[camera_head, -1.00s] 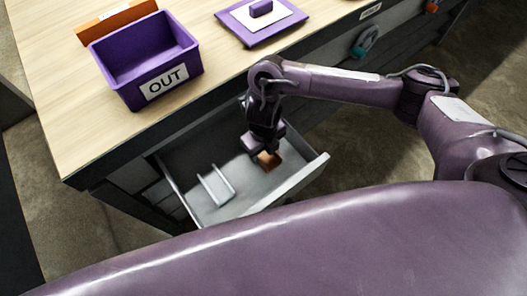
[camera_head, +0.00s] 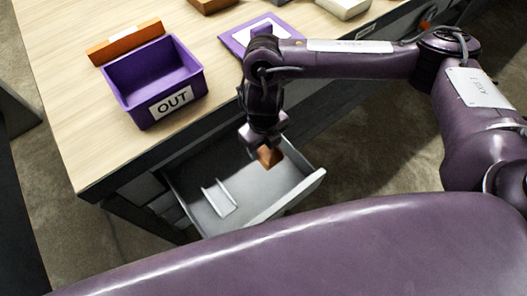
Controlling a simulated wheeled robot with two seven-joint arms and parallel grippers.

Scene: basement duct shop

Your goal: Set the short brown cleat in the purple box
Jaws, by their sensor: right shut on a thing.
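The short brown cleat (camera_head: 269,157) is held in my right gripper (camera_head: 263,142), which is shut on it. Gripper and cleat are above the back right part of the open drawer (camera_head: 256,213). The purple box (camera_head: 185,81) stands upright on the workbench, up and to the left of the gripper. It has an OUT label on its front and its visible inside looks empty. My left gripper is not in view.
A light channel piece (camera_head: 219,197) lies in the drawer. On the wooden bench (camera_head: 75,117) an orange piece (camera_head: 125,41) sits behind the box, and a purple lidlike plate (camera_head: 236,39) lies to its right, partly behind my arm. A pale block (camera_head: 343,8) is farther right.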

